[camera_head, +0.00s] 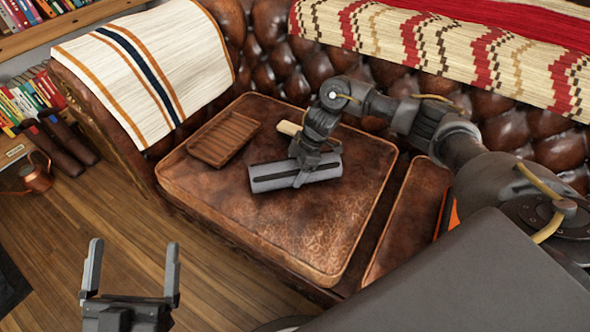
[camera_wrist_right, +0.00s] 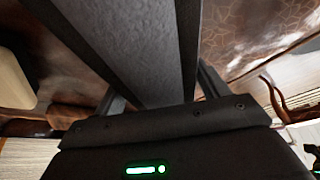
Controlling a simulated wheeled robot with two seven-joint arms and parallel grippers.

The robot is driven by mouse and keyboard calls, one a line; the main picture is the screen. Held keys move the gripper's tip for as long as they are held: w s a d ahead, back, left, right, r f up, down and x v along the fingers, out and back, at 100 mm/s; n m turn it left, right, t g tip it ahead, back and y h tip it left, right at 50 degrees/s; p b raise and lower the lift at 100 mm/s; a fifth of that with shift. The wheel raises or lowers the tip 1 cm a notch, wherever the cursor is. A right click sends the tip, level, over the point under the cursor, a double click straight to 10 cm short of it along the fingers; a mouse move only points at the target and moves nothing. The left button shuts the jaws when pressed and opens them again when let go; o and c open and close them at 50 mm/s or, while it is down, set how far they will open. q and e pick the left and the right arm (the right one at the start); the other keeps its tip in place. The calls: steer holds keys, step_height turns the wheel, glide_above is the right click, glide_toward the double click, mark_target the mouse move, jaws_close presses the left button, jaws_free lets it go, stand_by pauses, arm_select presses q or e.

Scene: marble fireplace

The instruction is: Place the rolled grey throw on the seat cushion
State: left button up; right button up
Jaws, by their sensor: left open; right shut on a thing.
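The rolled grey throw (camera_head: 268,179) is over the middle of the brown leather seat cushion (camera_head: 300,235). My right gripper (camera_head: 304,170) is shut around it, near its middle. I cannot tell whether the throw touches the cushion or hangs slightly above it. In the right wrist view the throw (camera_wrist_right: 105,32) fills the centre between the fingers, with brown leather beyond. My left gripper (camera_head: 132,268) is open and empty, over the wooden floor in front of the sofa, well away from the throw.
A slatted wooden tray (camera_head: 223,138) lies on the cushion's back left. A cream object (camera_head: 289,128) lies behind my right gripper. A striped blanket (camera_head: 150,70) covers the left armrest; a red patterned one (camera_head: 440,45) covers the backrest. The cushion's front is clear.

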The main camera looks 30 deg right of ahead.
steer(key=o, duration=1.1)
steer(key=shift+f, duration=0.1)
steer(key=shift+r, duration=0.2)
steer(key=p+v, duration=0.2)
steer(key=v, duration=0.4)
steer(key=p+v, duration=0.1)
steer(key=v, duration=0.4)
steer(key=shift+s+d+r+p, duration=0.1)
steer(key=shift+d+r+p, duration=0.15)
steer(key=shift+p, duration=0.1)
steer(key=shift+r, duration=0.15)
arm_select(q)
steer(key=w+a+f+n+g+y, duration=0.1)
steer(key=a+f+g+y, duration=0.2)
steer(key=f, duration=0.7)
steer(key=g+y, duration=0.2)
steer(key=g, duration=0.1)
steer(key=shift+w+f+g+y, duration=0.2)
steer(key=shift+f+g+y, duration=0.1)
steer(key=shift+g+y, duration=0.1)
steer(key=shift+s, duration=0.1)
